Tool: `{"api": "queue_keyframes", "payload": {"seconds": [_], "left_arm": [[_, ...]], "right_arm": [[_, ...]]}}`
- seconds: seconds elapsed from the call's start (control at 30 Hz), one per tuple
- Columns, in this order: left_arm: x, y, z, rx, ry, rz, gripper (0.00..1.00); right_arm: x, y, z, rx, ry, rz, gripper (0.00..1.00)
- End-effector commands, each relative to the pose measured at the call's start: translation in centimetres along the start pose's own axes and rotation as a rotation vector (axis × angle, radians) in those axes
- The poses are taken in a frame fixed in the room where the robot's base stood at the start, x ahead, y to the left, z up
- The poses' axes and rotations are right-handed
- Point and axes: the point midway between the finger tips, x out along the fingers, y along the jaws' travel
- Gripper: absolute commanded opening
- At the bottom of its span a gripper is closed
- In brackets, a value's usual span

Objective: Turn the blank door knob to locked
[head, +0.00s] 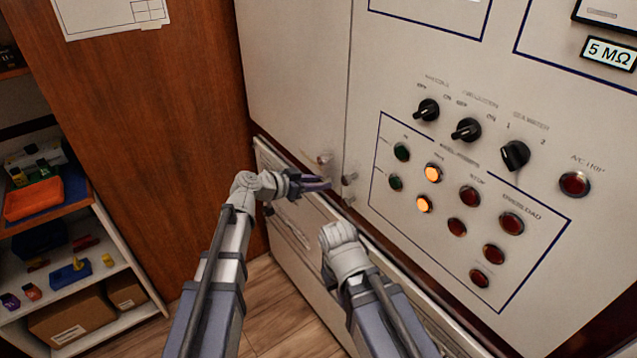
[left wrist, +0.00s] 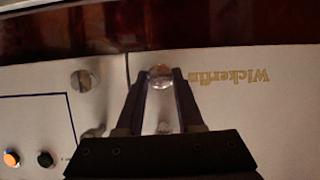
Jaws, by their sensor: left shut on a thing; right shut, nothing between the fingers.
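The blank door (head: 297,65) is the plain pale panel left of the seam in the head view. Its round metal knob (left wrist: 160,77) shows between the fingers of my left gripper (left wrist: 162,80) in the left wrist view, just right of the seam. The left gripper (head: 318,184) is shut on this knob and hides it in the head view. How far the knob is turned cannot be told. My right gripper (head: 338,236) is lower, away from the doors' knobs; its fingers are hidden from view, and it holds nothing.
The control door (head: 450,55) on the right carries black switches and lamps. Its slotted metal knob (left wrist: 85,80) sits across the seam, close to my left fingers. A shelf (head: 95,280) with bins stands at left.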

Motion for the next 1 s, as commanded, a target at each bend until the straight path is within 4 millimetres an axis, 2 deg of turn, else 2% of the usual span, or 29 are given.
{"api": "queue_keyframes", "payload": {"seconds": [0.37, 1.0], "left_arm": [[0.1, -0.4, 0.2, -0.187, 0.001, 0.078, 0.00], [0.3, -0.8, 0.7, -0.748, -0.002, 0.311, 0.00]], "right_arm": [[0.5, 0.0, 0.0, 0.000, 0.000, 0.000, 0.00], [3.5, -0.3, -0.2, 0.000, 0.000, 0.000, 0.00]]}}
